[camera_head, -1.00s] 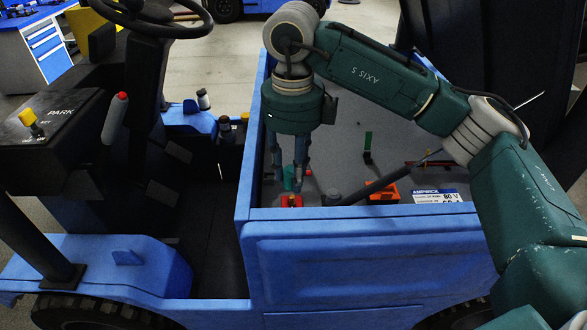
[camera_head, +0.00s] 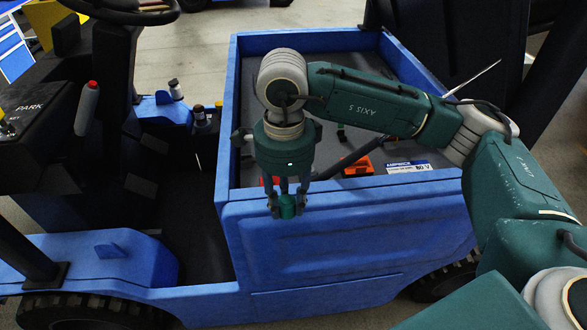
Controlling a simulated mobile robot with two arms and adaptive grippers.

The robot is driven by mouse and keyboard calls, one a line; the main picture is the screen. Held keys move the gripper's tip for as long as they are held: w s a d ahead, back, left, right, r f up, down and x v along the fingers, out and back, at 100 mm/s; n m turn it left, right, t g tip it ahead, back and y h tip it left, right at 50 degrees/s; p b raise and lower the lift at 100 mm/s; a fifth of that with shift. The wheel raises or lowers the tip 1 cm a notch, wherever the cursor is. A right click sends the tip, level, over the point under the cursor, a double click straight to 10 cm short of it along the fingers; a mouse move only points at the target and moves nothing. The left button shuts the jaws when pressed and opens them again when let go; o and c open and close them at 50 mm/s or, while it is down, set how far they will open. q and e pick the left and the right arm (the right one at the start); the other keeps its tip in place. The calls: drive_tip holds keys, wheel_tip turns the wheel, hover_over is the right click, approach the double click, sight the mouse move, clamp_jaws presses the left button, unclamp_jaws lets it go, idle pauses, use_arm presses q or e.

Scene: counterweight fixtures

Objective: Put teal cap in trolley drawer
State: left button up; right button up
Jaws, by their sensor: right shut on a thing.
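My right gripper (camera_head: 288,206) points down in front of the blue side wall of the truck bed, just below its top edge in the picture. It is shut on the teal cap (camera_head: 288,207), which shows between the fingertips. My left gripper is not in view. No trolley drawer can be made out for certain; a blue cabinet (camera_head: 12,52) is cut off at the left edge.
The blue truck bed (camera_head: 330,225) has raised walls. Inside lie an orange item (camera_head: 357,166), a red item partly hidden behind my gripper, and a white label (camera_head: 408,167). The steering wheel (camera_head: 125,12) and black console (camera_head: 40,125) stand at left.

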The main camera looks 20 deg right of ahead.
drive_tip(key=s+d+f+n, duration=0.2)
drive_tip(key=s+f+n, duration=1)
drive_tip(key=n, duration=0.9)
drive_tip(key=shift+f, duration=1.8)
drive_tip(key=shift+d, duration=0.15)
